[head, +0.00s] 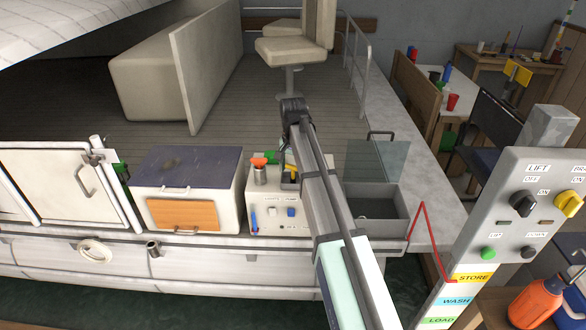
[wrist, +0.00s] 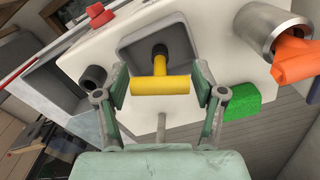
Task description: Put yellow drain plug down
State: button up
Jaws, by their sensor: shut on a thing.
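The yellow drain plug (wrist: 161,86) has a T-shaped handle and a dark end. In the wrist view it sits between the two fingers of my gripper (wrist: 160,80), which is shut on it. Its dark end points into a grey square recess (wrist: 183,22) in a white box. I cannot tell whether the end touches the recess floor. In the head view a bit of the yellow plug (head: 291,171) shows above the white box (head: 262,190), partly hidden by my arm.
A metal cup (wrist: 277,27) holds an orange thing (wrist: 296,60) beside the recess. A green block (wrist: 243,101) and a dark knob (wrist: 93,77) are close to the fingers. A cooler-like box (head: 187,180) stands left, and an open grey bin (head: 378,225) stands right.

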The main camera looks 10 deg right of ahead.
jog(key=o, duration=1.6)
jog(key=shift+o, duration=0.2)
jog(key=shift+r, duration=0.1)
notch_tip(320, 180, up, 12)
grip_shut()
dwell(0.5)
